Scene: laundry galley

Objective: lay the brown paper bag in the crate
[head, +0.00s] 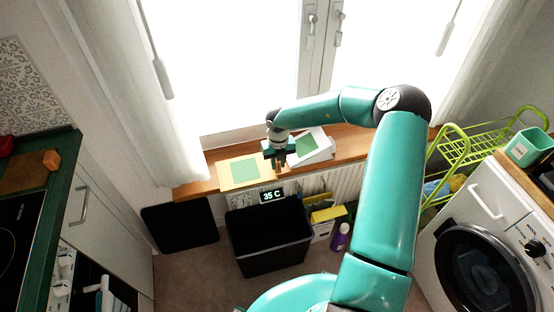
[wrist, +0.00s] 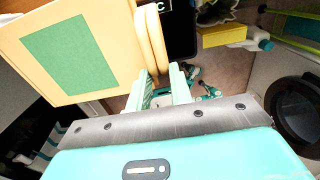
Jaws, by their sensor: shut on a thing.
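The brown paper bag (head: 226,180) is a flat tan shape with a green square on it, at the left of the window sill in the head view. In the wrist view the bag (wrist: 30,55) fills the upper left, its rounded tan edge running down to my fingers. My gripper (head: 276,163) is at the bag's right end, shut on that edge. It also shows in the wrist view (wrist: 162,88). I cannot tell whether the bag touches the sill. I cannot make out a sure crate; a black open-topped bin (head: 268,243) stands on the floor below.
A white tilted item with a green patch (head: 318,152) lies on the wooden sill (head: 350,147), right of my gripper. A display reading 35 C (head: 272,196) is below the sill. A purple bottle (head: 341,237), green wire rack (head: 470,152) and washing machine (head: 440,240) are to the right.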

